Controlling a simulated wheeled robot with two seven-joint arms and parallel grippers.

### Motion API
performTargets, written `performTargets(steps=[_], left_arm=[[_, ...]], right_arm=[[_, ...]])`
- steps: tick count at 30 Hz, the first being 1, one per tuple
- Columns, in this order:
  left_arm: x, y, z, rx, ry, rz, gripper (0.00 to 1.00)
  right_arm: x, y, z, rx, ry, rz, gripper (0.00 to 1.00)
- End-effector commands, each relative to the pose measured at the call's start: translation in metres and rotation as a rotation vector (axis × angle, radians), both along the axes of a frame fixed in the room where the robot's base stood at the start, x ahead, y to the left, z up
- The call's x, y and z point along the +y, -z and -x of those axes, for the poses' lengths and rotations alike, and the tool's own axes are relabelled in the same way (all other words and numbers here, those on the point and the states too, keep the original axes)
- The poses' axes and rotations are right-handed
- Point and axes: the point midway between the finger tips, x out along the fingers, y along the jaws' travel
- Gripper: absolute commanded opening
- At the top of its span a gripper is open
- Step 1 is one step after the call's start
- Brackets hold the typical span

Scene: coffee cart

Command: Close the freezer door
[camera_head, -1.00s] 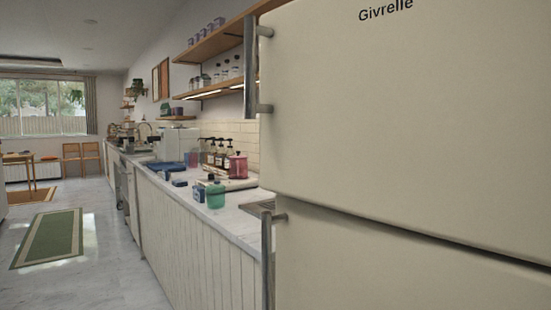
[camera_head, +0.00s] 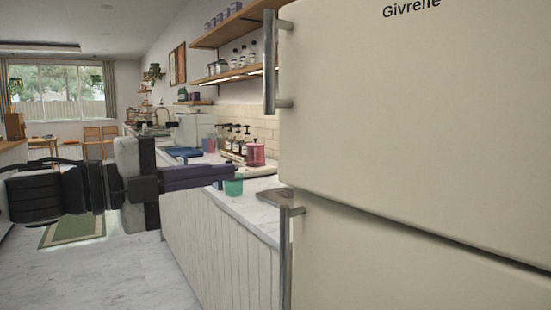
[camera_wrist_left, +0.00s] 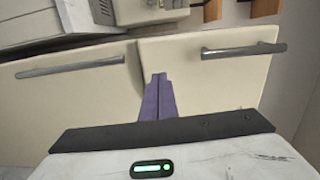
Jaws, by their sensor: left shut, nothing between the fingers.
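The cream fridge-freezer marked Givrelle fills the right of the head view, with an upper door (camera_head: 410,120) and a lower door (camera_head: 400,265). The upper handle (camera_head: 270,62) and lower handle (camera_head: 285,258) are upright metal bars on the doors' left edges. I cannot tell how far either door stands open. My left gripper (camera_head: 232,172), with purple fingers, is shut and empty, to the left of the doors and apart from the handles in the picture. In the left wrist view, its fingers (camera_wrist_left: 158,90) point toward the seam between two door panels. My right gripper is not in view.
A white counter (camera_head: 255,207) runs left of the fridge, with a green cup (camera_head: 234,186), a pink jug (camera_head: 256,154) and dark pump bottles behind my left gripper. Wooden shelves (camera_head: 235,27) hang above. Open floor (camera_head: 110,270) lies at the lower left.

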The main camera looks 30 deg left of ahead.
Motion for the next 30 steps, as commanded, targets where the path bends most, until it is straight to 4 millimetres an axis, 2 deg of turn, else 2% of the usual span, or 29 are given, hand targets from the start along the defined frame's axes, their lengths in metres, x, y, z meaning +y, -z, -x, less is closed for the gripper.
performTargets(steps=[3,7,21,30], left_arm=[[0.008,-0.012,0.007,-0.022,-0.021,-0.01,0.0],[0.005,-0.014,-0.001,-0.024,-0.021,-0.01,0.0],[-0.017,-0.017,-0.07,-0.022,-0.02,-0.004,0.0],[-0.028,-0.017,-0.106,-0.024,-0.023,-0.006,0.0]], right_arm=[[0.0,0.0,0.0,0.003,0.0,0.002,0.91],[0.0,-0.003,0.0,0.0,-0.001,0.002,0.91],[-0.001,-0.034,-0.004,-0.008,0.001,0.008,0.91],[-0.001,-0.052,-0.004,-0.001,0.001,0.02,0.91]])
